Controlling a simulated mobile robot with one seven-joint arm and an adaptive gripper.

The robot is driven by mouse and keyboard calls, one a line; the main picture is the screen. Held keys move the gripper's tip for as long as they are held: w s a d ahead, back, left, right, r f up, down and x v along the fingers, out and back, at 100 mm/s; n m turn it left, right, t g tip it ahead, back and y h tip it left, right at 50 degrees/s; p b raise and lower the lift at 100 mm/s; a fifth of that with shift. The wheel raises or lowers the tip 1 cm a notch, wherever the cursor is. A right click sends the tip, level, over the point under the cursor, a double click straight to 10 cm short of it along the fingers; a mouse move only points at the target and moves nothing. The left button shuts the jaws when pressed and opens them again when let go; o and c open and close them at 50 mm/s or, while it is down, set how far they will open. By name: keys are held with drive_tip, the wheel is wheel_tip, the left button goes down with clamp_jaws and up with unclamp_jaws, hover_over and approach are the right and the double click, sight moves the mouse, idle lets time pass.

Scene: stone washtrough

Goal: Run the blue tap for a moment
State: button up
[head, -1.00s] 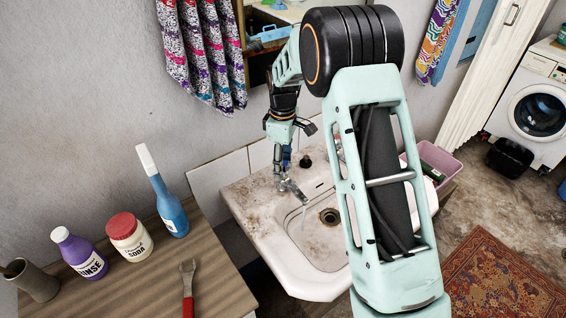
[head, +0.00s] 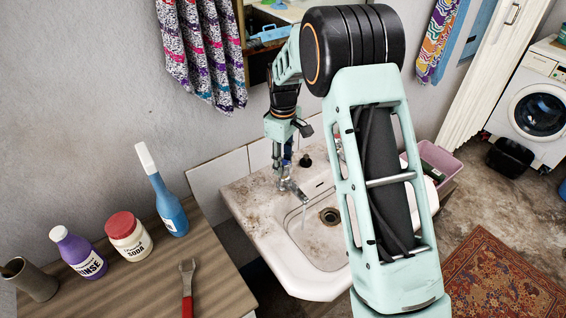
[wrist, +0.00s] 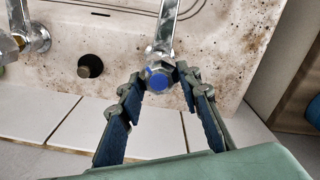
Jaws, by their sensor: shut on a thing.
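The blue tap (wrist: 158,80) is chrome with a blue cap on its knob, at the back left of the washbasin (head: 252,226). Its spout (head: 297,192) points over the bowl. A thin pale stream of water (head: 304,212) falls from the spout into the bowl. My gripper (wrist: 160,77) is shut on the knob of the blue tap, one finger on each side. In the head view my gripper (head: 284,180) points down at the tap, and the knob is mostly hidden by the fingers.
A second chrome tap (wrist: 35,38) and a black plug (wrist: 90,66) are to the left in the wrist view. A wooden counter (head: 222,285) holds a blue bottle (head: 169,207), a soda jar (head: 130,238), a purple rinse bottle (head: 80,254) and a red-handled wrench (head: 187,290).

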drive_tip(key=m, duration=0.4)
drive_tip(key=shift+w+d+b, duration=0.1)
drive_tip(key=shift+b, duration=0.2)
drive_tip(key=m, duration=0.5)
drive_tip(key=shift+m, duration=0.4)
drive_tip(key=o, duration=1.2)
drive_tip(key=shift+d, duration=0.1)
drive_tip(key=shift+c, duration=0.2)
wheel_tip(320, 180, up, 12)
drive_tip(key=shift+r, duration=0.1)
